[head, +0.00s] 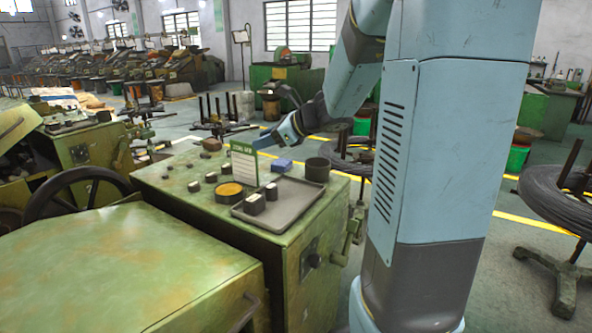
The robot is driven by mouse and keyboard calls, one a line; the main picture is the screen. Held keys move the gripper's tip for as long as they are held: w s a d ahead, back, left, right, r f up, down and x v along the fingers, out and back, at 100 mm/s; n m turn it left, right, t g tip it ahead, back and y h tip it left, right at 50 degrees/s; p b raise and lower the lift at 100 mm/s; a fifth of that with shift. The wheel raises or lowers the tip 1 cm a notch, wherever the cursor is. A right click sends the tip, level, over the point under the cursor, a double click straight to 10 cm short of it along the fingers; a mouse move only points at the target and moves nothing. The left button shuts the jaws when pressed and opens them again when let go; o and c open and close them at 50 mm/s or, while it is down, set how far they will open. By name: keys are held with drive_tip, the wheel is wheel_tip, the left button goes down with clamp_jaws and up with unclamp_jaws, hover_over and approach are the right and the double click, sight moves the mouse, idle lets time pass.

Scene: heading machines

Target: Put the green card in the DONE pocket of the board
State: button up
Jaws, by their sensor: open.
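A pale card with a green top band (244,163) stands upright on the green machine top, at the back edge of a grey tray. Small lettering is on its band, too small to read surely. My gripper (264,141) reaches in from the right, with its fingertips at or just behind the card's upper right corner. It is open; I cannot tell whether a finger touches the card. No board with a DONE pocket can be made out in this view.
The grey tray (290,208) holds small dark blocks. A blue block (282,165), a dark cup (317,170), a round yellowish dish (229,193) and several small dark parts stand around it. A handwheel (75,190) is at left. Wire coils (565,190) stand at right.

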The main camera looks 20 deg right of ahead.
drive_tip(key=s+a+r+n+g+h, duration=0.1)
drive_tip(key=s+a+n+g, duration=0.15)
drive_tip(key=s+n, duration=0.45)
drive_tip(key=s+a+n+g+h, duration=0.1)
drive_tip(key=s+a+n+g, duration=0.1)
drive_tip(key=s+a+n, duration=0.35)
drive_tip(key=s+d+n+h, duration=0.3)
drive_tip(key=s+n, duration=0.3)
drive_tip(key=s, duration=0.2)
drive_tip(key=s+d+n+h, duration=0.3)
drive_tip(key=s+n, duration=0.3)
drive_tip(key=s, duration=0.2)
drive_tip(key=shift+s+f+n, duration=0.3)
drive_tip(key=shift+n, duration=0.05)
drive_tip(key=shift+t, duration=0.25)
